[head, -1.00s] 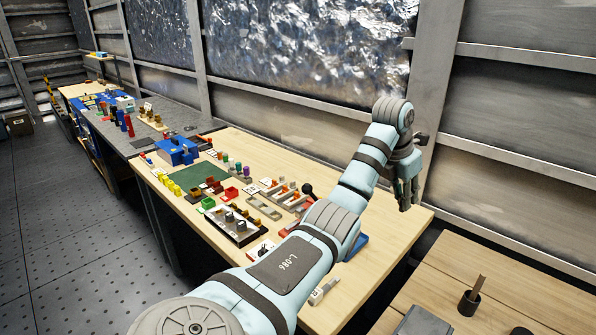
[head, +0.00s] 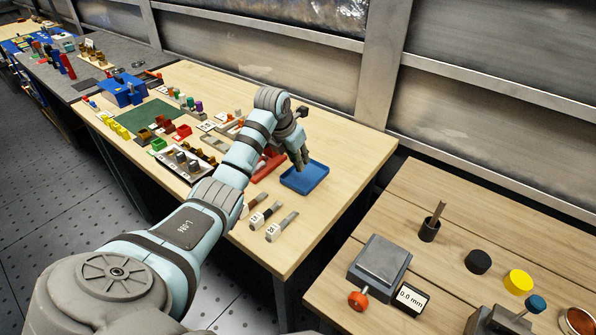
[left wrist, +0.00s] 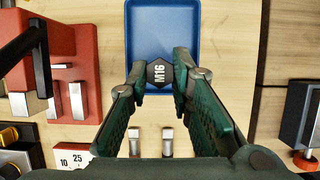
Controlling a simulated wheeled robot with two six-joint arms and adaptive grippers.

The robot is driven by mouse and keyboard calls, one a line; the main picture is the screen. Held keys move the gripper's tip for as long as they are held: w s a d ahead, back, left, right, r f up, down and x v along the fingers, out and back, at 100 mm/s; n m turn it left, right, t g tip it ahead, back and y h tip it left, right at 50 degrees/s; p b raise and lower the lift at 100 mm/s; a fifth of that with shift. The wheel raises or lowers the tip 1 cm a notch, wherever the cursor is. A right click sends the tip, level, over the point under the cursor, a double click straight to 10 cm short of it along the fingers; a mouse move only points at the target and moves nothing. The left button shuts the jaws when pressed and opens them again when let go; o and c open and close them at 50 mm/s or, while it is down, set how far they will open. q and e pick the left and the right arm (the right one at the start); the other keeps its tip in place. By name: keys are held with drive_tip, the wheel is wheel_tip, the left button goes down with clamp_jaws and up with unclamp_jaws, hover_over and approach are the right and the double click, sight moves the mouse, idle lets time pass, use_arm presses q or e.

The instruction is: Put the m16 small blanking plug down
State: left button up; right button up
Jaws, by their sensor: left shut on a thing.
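My left gripper (head: 300,160) is at the near-left edge of the blue tray (head: 306,178) in the head view, with its fingers pointing down. In the left wrist view its fingers (left wrist: 160,78) are closed on the sides of a dark hexagonal m16 small blanking plug (left wrist: 159,73) marked "M16". The plug overlaps the near part of the blue tray (left wrist: 164,30) in that view; I cannot tell how high it is above the tray. The visible tray floor is empty. In the head view I cannot make out the plug at the fingers. My right gripper is not in view.
A red holder (head: 268,163) stands left of the blue tray, partly behind my arm. Several labelled flat gauges (head: 282,226) lie near the table's front edge. The wooden table (head: 340,150) is clear right of the tray. A second table with a grey block (head: 378,262) stands at right.

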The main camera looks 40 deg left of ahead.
use_arm(q)
drive_tip(key=shift+d+f, duration=0.1)
drive_tip(key=shift+f, duration=1.9)
drive_tip(key=shift+f, duration=0.1)
drive_tip(key=o, duration=0.8)
drive_tip(key=shift+r, duration=0.35)
drive_tip(key=p+v, duration=0.1)
drive_tip(key=v, duration=1)
drive_tip(key=shift+s+r, duration=0.15)
drive_tip(key=shift+r, duration=0.15)
drive_tip(key=shift+d, duration=0.1)
